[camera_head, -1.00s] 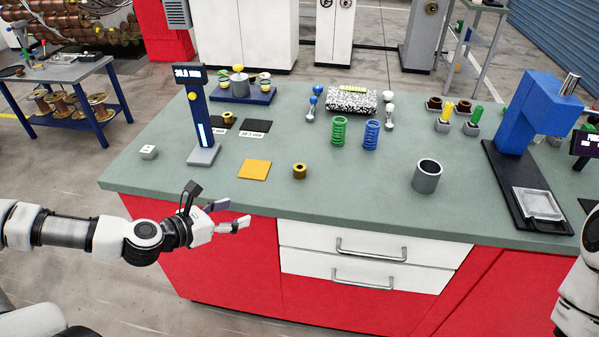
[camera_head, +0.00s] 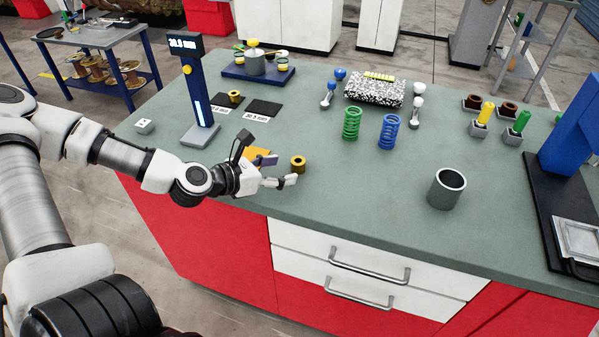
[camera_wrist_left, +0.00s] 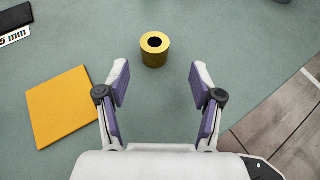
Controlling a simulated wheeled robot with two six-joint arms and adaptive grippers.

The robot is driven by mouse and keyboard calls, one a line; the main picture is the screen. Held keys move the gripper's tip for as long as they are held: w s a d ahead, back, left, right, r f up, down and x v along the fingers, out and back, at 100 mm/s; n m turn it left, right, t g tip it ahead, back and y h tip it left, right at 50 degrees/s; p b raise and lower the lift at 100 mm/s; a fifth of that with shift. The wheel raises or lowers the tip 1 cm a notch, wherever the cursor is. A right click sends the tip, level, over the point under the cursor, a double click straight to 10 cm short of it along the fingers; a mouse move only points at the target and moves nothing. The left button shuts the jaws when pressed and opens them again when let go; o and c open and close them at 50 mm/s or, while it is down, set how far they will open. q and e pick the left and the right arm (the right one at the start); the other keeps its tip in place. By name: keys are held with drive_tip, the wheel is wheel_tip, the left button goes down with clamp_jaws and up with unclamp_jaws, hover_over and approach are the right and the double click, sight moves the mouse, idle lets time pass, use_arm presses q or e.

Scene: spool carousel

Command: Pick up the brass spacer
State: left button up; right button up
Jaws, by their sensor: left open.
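The brass spacer (camera_head: 298,164) is a short gold ring standing on the green bench top near its front edge, just beyond my left fingertips. A second brass ring (camera_head: 236,96) lies on a black pad at the back left; I cannot tell which one the task names. My left gripper (camera_head: 279,171) is open and empty, low over the bench front. In the left wrist view the spacer (camera_wrist_left: 155,49) stands upright, ahead of and between the open fingers (camera_wrist_left: 157,84), touching neither. My right gripper is out of view.
An orange square (camera_head: 259,153) lies beside my left gripper, partly hidden by it. A blue height gauge (camera_head: 197,98) stands behind. Green (camera_head: 352,124) and blue springs (camera_head: 389,132) and a grey cup (camera_head: 446,188) stand to the right. Bench between spacer and cup is clear.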

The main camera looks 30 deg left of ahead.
sight(292, 164)
use_arm(q)
drive_tip(key=b+x, duration=0.2)
drive_tip(key=x, duration=0.1)
drive_tip(key=b+x, duration=0.1)
drive_tip(key=x, duration=0.1)
drive_tip(key=shift+w+a+r, duration=0.1)
drive_tip(key=shift+a+r, duration=0.1)
drive_tip(key=shift+a, duration=0.15)
drive_tip(key=shift+w+d, duration=0.2)
drive_tip(key=shift+w, duration=0.15)
drive_tip(key=shift+s+a, duration=0.1)
drive_tip(key=shift+c, duration=0.3)
clamp_jaws()
